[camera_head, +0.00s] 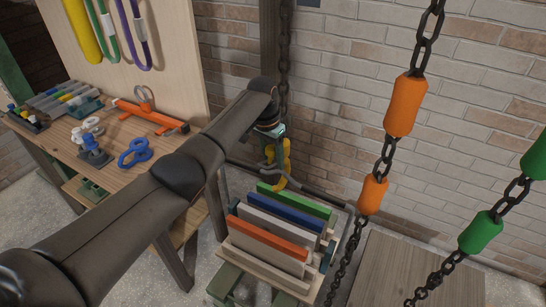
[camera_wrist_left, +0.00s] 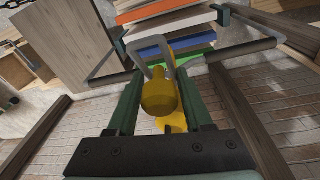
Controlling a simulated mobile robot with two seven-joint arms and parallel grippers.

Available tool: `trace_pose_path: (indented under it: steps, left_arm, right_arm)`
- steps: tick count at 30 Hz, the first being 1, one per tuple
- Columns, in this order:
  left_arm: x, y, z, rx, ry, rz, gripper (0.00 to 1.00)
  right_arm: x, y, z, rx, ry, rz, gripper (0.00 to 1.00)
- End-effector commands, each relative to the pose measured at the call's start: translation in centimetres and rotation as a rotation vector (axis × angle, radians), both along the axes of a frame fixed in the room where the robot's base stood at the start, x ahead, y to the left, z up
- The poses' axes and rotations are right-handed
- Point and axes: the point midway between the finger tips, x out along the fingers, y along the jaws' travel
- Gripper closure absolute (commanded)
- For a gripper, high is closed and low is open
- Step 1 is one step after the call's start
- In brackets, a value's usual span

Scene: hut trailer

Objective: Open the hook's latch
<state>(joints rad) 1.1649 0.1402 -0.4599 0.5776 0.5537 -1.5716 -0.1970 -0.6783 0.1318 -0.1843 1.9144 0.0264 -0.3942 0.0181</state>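The yellow hook (camera_head: 286,158) hangs below a dark chain, just above the crate of boards. In the left wrist view the yellow hook (camera_wrist_left: 158,95) lies between the two green fingers of my left gripper (camera_wrist_left: 160,88). The fingers are apart, with small gaps beside the hook. A grey metal loop (camera_wrist_left: 141,52) shows just beyond the hook; I cannot tell whether it is the latch. In the head view my left gripper (camera_head: 270,152) reaches down at the hook and partly hides it. My right gripper is not in view.
The metal-framed crate (camera_head: 270,286) holds several coloured boards under the hook. Orange beads (camera_head: 404,106) and green beads (camera_head: 481,232) hang on chains to the right. A wooden workbench (camera_head: 110,172) with tools stands left, and a brick wall (camera_head: 450,110) is behind.

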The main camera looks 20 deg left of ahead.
Motion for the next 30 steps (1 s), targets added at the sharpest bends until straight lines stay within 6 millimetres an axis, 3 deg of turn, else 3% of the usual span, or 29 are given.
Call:
trace_pose_path:
  steps: [4,14,17,30]
  left_arm:
    - [0.0,0.0,0.0,0.000,0.000,0.000,0.31]
    - [0.0,0.0,0.5,-0.001,-0.002,-0.001,0.31]
    - [-0.1,0.2,1.7,-0.001,-0.004,0.000,0.31]
    - [-1.0,1.0,10.4,0.000,-0.003,0.001,0.31]
  right_arm:
    - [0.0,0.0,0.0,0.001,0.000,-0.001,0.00]
    - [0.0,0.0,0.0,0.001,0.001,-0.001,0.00]
    - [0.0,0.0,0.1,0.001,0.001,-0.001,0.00]
    - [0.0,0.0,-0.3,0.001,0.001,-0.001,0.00]
